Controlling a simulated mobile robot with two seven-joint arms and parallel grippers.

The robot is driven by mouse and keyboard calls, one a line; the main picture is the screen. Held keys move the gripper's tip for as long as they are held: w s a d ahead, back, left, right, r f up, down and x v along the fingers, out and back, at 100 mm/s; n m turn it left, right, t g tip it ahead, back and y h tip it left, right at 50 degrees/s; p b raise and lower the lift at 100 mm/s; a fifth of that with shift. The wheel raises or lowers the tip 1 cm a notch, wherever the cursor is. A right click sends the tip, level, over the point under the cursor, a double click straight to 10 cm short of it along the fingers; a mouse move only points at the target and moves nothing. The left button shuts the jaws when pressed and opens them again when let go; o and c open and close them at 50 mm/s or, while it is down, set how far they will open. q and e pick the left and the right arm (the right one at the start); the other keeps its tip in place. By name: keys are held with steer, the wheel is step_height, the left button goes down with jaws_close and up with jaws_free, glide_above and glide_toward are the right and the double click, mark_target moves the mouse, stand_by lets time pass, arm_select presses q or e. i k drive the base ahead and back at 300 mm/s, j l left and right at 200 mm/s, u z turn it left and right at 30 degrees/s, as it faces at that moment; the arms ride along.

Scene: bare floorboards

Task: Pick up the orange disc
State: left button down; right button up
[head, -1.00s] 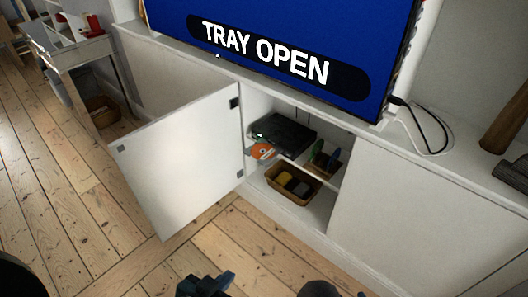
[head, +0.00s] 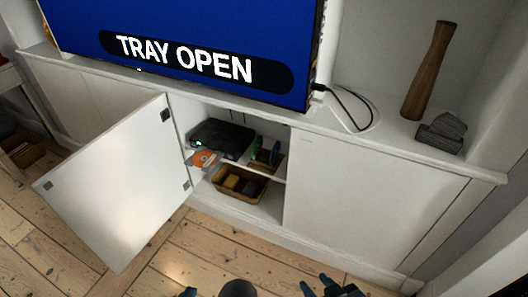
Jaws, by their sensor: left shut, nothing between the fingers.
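The orange disc (head: 206,159) lies on the opened tray of a black player (head: 222,139) inside the white cabinet. The player shows a small green light at its front left. My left gripper (head: 189,292) shows only as a blue tip at the bottom edge of the head view, shut and away from the disc. My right gripper (head: 325,287) is at the bottom edge further right, dark with blue fingers and partly cut off, also far from the disc. Its opening is unclear.
The cabinet door (head: 112,185) stands open to the left of the opening. A brown basket (head: 239,196) sits below the player, and a small organiser (head: 267,155) stands right of it. The screen (head: 200,35) above reads TRAY OPEN. Bare floor (head: 205,250) lies in front.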

mark_target(206, 157)
steer(key=i+u, duration=0.1)
steer(key=i, duration=0.35)
steer(key=i+l+u, duration=0.1)
steer(key=i, duration=0.4)
steer(key=i+l, duration=0.2)
steer(key=i, duration=0.25)
steer(key=j+u, duration=0.05)
